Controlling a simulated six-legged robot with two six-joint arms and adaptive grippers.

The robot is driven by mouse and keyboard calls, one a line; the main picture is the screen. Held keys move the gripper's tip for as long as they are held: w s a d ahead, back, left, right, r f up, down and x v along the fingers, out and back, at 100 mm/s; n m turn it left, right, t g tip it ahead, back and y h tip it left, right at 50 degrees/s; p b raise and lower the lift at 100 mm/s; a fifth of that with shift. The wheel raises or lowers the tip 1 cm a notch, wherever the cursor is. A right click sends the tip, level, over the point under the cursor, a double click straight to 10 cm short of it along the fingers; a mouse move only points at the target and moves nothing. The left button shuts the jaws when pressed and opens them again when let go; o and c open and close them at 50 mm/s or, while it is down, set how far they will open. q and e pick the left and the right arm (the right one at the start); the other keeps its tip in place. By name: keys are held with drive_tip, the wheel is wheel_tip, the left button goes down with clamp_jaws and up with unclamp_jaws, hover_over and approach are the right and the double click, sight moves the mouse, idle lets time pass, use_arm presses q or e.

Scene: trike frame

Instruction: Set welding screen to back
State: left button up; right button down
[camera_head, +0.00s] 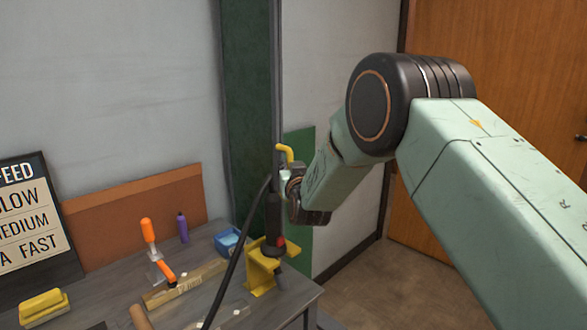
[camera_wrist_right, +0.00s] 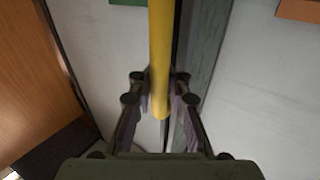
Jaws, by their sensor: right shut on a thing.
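My right gripper (camera_head: 290,180) is at the dark green upright (camera_head: 248,80), at the right end of the workbench. It is shut on a yellow handle (camera_head: 285,152), whose bent top shows above the fingers. In the right wrist view the yellow handle (camera_wrist_right: 160,50) runs down between the two fingers (camera_wrist_right: 158,95). A green panel (camera_head: 303,140), which may be the welding screen, stands behind my right wrist and is partly hidden by it. I cannot tell how the handle joins the panel. My left gripper is not in view.
A black torch (camera_head: 274,210) with a cable stands in a yellow holder (camera_head: 262,272) just below my right gripper. A wooden door (camera_head: 500,50) is at the right.

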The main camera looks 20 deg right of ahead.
drive_tip(key=shift+w+a+f, duration=0.3)
drive_tip(key=shift+a+f, duration=0.1)
drive_tip(key=shift+f, duration=0.05)
drive_tip(key=c, duration=1.7)
unclamp_jaws()
drive_tip(key=shift+s, duration=0.1)
drive_tip(key=o, duration=0.3)
drive_tip(key=shift+a+r, duration=0.1)
drive_tip(key=shift+r, duration=0.1)
drive_tip(key=shift+o, duration=0.5)
drive_tip(key=shift+d, duration=0.2)
drive_tip(key=shift+r, duration=0.15)
drive_tip(key=s+a, duration=0.2)
drive_tip(key=s, duration=0.9)
drive_tip(key=shift+s+a, duration=0.2)
drive_tip(key=shift+s, duration=0.1)
